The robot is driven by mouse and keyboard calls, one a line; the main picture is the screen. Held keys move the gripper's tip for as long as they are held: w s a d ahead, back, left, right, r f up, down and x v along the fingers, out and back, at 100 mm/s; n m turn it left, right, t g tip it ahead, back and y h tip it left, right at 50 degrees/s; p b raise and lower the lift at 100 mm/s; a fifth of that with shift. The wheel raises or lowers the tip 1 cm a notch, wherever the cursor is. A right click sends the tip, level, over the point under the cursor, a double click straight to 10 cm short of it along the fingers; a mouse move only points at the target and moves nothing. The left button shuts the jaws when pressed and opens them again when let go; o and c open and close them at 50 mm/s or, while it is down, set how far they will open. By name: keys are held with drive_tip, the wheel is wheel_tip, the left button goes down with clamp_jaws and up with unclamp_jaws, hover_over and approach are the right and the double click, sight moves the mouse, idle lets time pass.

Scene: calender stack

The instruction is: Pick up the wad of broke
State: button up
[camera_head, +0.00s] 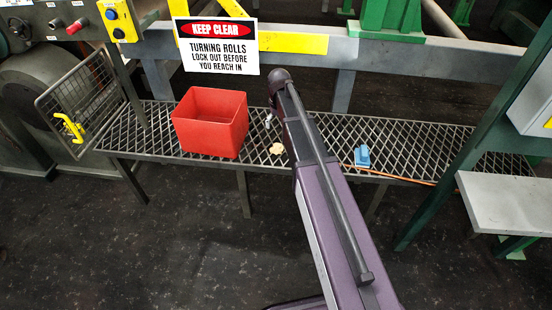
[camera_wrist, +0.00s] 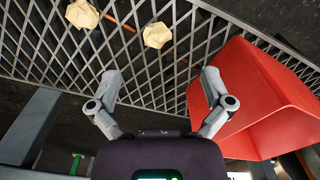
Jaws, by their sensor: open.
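A crumpled cream wad of broke (camera_head: 277,149) lies on the metal grating, right of the red bin. In the wrist view two crumpled wads show on the grating: one wad (camera_wrist: 157,35) nearer the bin, and another wad (camera_wrist: 82,14) at the upper left edge. Only one wad shows in the head view; my arm covers part of the grating there. My gripper (camera_wrist: 160,84) is open and empty, its fingers spread over bare grating, with both wads beyond the fingertips. One finger appears close to the red bin's wall; I cannot tell whether it touches.
The red bin (camera_head: 211,122) stands on the grating (camera_head: 330,130). A blue object (camera_head: 362,156) and an orange cable (camera_head: 400,178) lie to the right. A warning sign (camera_head: 216,46) and a grey rail (camera_head: 400,57) stand above the grating.

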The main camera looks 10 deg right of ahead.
drive_tip(key=b, duration=0.4)
hover_over(276, 146)
wheel_tip(276, 146, down, 5)
drive_tip(key=shift+w+f, duration=0.1)
drive_tip(key=shift+w, duration=0.05)
wheel_tip(276, 146, down, 9)
drive_tip(key=b, duration=0.8)
drive_tip(key=shift+r, duration=0.2)
drive_tip(key=shift+f+b, duration=0.1)
drive_tip(key=shift+b, duration=0.2)
drive_tip(key=shift+d+f+b, duration=0.1)
drive_tip(key=shift+f+b, duration=2.4)
drive_tip(key=c, duration=0.7)
